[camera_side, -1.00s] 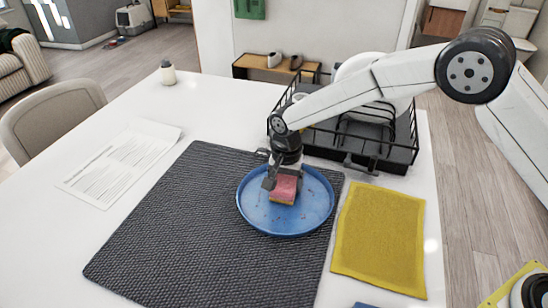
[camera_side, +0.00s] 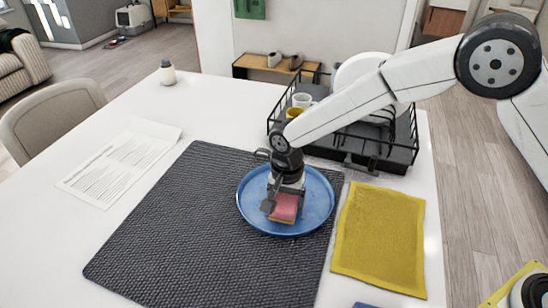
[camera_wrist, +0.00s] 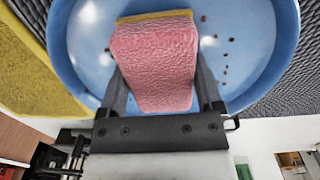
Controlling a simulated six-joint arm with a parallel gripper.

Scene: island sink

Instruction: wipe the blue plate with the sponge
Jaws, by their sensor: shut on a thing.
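The blue plate (camera_side: 317,190) lies on the dark woven mat (camera_side: 190,225). My gripper (camera_side: 284,204) is over the plate, pointing down, shut on the sponge (camera_side: 286,208), which is pink with a yellow layer. In the side view the sponge is low over the front part of the plate; I cannot tell for certain whether it touches. In the wrist view the sponge (camera_wrist: 155,60) sits between the two fingers, and several small brown specks show on the plate (camera_wrist: 255,40) to its right. The plate under the sponge is hidden.
A yellow cloth (camera_side: 380,238) lies right of the plate. A black dish rack (camera_side: 375,150) with cups and a white plate stands behind. A printed sheet (camera_side: 120,160) lies at left, and a small jar (camera_side: 167,73) stands at the back. The mat's left part is clear.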

